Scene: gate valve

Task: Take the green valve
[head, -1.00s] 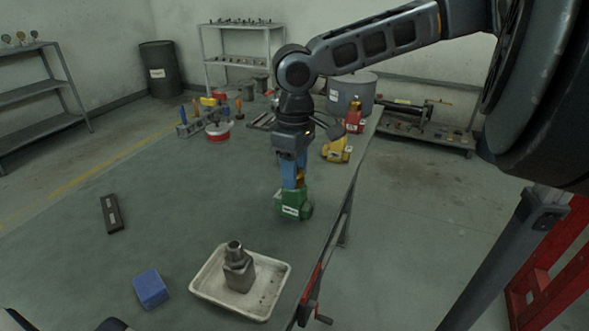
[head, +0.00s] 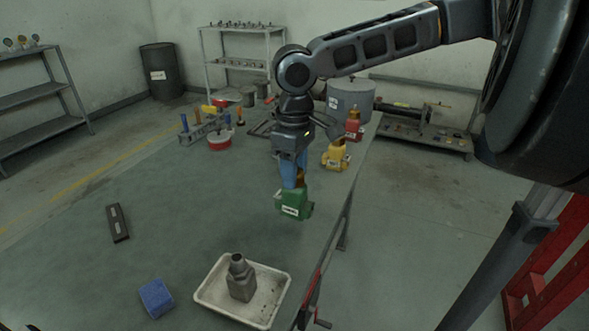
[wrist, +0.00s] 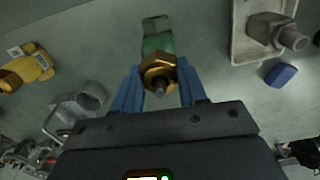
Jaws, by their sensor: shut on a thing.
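The green valve (head: 292,205) has a green body with a white label and a brass top. It is below my gripper (head: 293,178), near the right edge of the workbench. In the wrist view the blue fingers of my gripper (wrist: 158,92) are on both sides of the brass nut (wrist: 158,70), with the green body (wrist: 156,40) beyond it. My gripper is shut on the valve. The valve looks slightly tilted in the head view. Whether its underside touches the bench or is just above it is hard to tell.
A white tray (head: 212,292) with a grey metal fitting (head: 241,280) is in front, beside a blue block (head: 156,298). A yellow valve (head: 335,157) and a red one (head: 353,130) stand behind. A dark bar (head: 118,223) lies left. The middle bench is clear.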

